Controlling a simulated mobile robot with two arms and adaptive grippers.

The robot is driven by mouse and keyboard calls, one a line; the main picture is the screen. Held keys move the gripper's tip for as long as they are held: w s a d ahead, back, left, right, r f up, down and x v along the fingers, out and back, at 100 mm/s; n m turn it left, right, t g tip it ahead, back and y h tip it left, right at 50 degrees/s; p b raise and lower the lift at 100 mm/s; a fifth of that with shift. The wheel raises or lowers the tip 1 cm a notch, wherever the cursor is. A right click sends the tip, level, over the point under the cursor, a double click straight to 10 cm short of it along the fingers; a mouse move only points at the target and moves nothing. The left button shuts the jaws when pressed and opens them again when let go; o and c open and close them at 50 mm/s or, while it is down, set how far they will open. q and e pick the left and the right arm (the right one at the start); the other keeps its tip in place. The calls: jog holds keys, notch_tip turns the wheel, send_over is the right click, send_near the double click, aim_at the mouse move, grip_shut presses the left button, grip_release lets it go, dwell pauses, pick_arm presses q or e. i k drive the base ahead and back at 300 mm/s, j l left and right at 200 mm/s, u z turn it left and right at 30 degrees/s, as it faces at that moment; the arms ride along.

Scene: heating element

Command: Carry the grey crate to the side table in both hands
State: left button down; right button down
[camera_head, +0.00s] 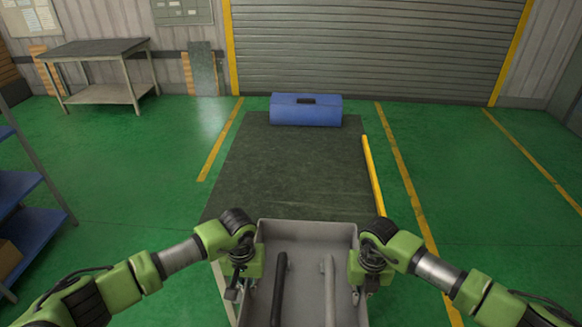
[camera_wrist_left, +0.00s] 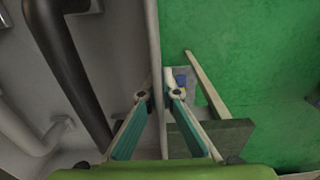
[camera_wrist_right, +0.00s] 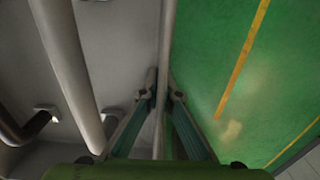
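The grey crate (camera_head: 308,233) is at the bottom middle of the head view, at the near end of a dark-topped table. A dark bent bar (camera_head: 279,290) and a light grey bar (camera_head: 329,290) lie inside it. My left gripper (camera_wrist_left: 160,95) has its fingers on either side of the crate's left wall, closed against it. My right gripper (camera_wrist_right: 161,96) pinches the crate's right wall in the same way. I cannot tell whether the crate rests on the table or hangs just above it. A small table (camera_head: 98,47) stands at the back left with a bare top.
The dark-topped table (camera_head: 290,165) runs ahead, with a blue box (camera_head: 306,110) at its far end and a yellow bar (camera_head: 373,175) along its right side. A blue shelf (camera_head: 32,235) stands at left. Green floor is open on both sides.

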aim_at(308, 179)
jog(key=i, duration=1.9)
